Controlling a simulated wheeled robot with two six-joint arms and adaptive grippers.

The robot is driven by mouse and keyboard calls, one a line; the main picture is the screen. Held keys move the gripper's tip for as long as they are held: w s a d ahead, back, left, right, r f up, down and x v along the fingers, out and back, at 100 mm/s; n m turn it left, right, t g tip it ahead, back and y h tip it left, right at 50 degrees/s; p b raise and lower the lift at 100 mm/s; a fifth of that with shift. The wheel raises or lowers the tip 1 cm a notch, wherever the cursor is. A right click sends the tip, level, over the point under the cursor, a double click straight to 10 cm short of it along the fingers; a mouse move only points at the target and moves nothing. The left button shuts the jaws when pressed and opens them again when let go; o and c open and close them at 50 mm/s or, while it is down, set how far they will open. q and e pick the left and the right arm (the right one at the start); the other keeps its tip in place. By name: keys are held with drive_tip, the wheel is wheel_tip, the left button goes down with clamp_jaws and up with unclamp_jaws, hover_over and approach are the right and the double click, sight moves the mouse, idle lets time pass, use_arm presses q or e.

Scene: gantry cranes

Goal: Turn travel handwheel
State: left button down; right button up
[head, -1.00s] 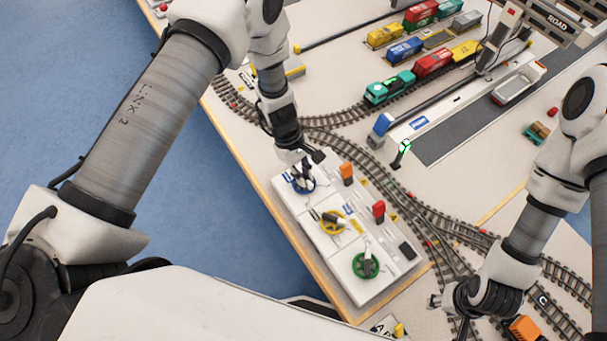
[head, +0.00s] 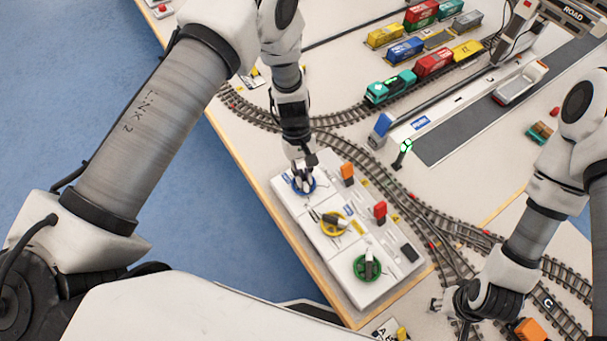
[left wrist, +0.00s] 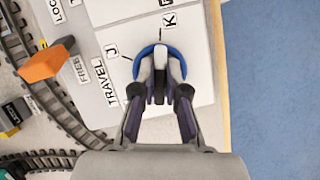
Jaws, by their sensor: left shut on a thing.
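The travel handwheel (head: 306,189) is the blue one at the far end of the white control panel (head: 318,252). In the left wrist view its blue rim (left wrist: 140,62) shows beside the label TRAVEL (left wrist: 119,83). My left gripper (head: 303,172) stands over this wheel from above. In the left wrist view its fingers (left wrist: 160,90) are closed together on the wheel's grip, which they partly hide. My right gripper (head: 438,303) is away from the panel, low at the right over the tracks; its fingers are too small to judge.
A yellow handwheel (head: 333,224) and a green handwheel (head: 366,267) sit nearer on the panel. An orange lever (head: 347,171) and a red lever (head: 380,209) stand along its right side. Railway track (head: 400,200) runs close beside the panel. Blue floor lies left of the table edge.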

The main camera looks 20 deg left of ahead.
use_arm(q)
drive_tip(key=c, duration=1.2)
unclamp_jaws()
drive_tip(key=v, duration=1.2)
